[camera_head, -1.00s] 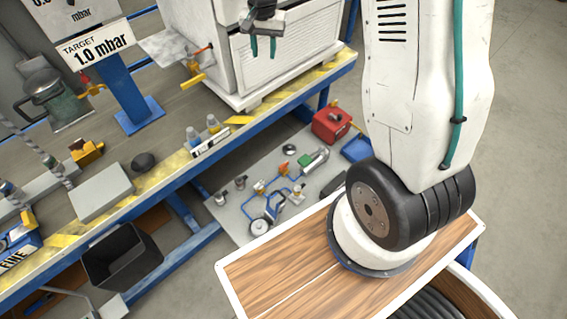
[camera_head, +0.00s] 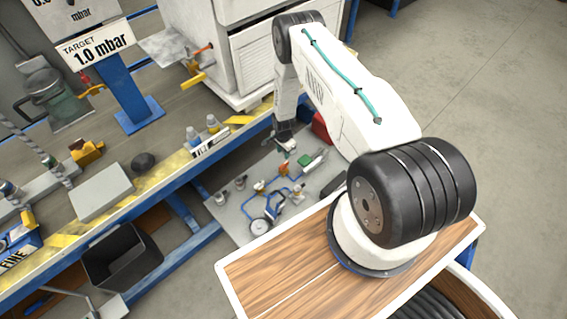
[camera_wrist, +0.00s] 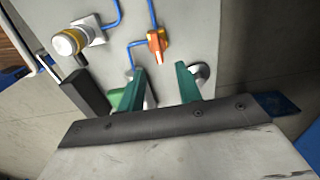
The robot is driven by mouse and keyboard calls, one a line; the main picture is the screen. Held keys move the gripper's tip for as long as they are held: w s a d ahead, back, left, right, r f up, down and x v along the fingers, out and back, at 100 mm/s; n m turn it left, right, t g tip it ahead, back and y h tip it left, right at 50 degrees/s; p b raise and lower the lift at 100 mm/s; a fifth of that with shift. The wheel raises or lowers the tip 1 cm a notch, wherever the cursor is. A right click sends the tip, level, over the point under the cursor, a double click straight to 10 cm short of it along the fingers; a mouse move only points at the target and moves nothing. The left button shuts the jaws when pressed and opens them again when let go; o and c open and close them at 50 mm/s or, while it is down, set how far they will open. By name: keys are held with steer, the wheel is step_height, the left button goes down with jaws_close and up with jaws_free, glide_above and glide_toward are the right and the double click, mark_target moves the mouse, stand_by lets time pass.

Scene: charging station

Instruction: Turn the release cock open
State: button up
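A small orange-handled cock (camera_wrist: 157,45) sits on the grey panel, with blue tubing running to it, in the wrist view. I cannot read a label that marks it as the release cock. My gripper (camera_wrist: 160,74) has two teal fingers spread apart with nothing between them. The orange cock lies just beyond the fingertips, near the middle of the gap, and looks apart from them. In the head view my gripper (camera_head: 287,142) hangs over the far edge of the panel (camera_head: 236,209), and its fingers are too small to read.
A yellow-and-white cylindrical fitting (camera_wrist: 70,41) stands left of the cock, and a green part (camera_wrist: 118,98) shows behind the left finger. A red box (camera_head: 320,127) is partly behind my arm. The workbench edge (camera_head: 170,178) runs along the panel's left side.

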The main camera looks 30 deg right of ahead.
mark_target(284, 164)
steer(key=f, duration=0.8)
steer(key=shift+s+f, duration=0.25)
steer(key=shift+f, duration=0.1)
jaws_close()
